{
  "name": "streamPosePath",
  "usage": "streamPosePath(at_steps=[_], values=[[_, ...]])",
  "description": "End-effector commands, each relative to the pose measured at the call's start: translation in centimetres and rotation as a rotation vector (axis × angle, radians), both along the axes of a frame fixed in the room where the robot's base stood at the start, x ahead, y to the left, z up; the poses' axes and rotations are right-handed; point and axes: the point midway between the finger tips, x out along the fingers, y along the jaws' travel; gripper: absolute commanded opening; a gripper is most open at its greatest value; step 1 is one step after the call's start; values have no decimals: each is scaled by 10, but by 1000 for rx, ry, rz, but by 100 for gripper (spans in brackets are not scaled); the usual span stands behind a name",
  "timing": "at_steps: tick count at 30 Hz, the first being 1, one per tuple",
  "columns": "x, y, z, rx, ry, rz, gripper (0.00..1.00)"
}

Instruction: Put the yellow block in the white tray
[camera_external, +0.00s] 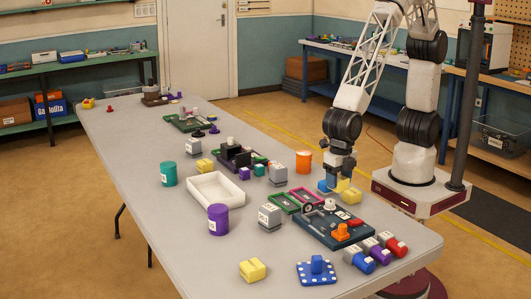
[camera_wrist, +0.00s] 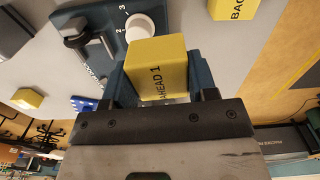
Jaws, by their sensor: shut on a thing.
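My gripper (camera_external: 338,182) is low over the right side of the table and is shut on a yellow block (camera_external: 344,185). In the wrist view the yellow block (camera_wrist: 157,66) reads "AHEAD 1" and sits between the fingers of my gripper (camera_wrist: 160,84). I cannot tell whether it touches the table. A second yellow block (camera_external: 351,197) is just beside it; in the wrist view its label starts "BAC" (camera_wrist: 231,9). The white tray (camera_external: 214,190) is left of my gripper, across the table, and looks empty. It is not visible in the wrist view.
A dark board with parts (camera_external: 318,229) lies just in front of my gripper.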

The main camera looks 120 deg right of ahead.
Motion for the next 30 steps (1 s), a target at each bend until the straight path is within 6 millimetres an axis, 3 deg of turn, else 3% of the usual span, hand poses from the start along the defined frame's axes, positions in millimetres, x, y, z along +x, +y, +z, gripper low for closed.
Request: streamPosePath(at_steps=[3,14,30], values=[[36,-19,3,0,0,-11,28],[132,-85,12,0,1,-29,28],[250,-223,19,0,1,-58,28]])
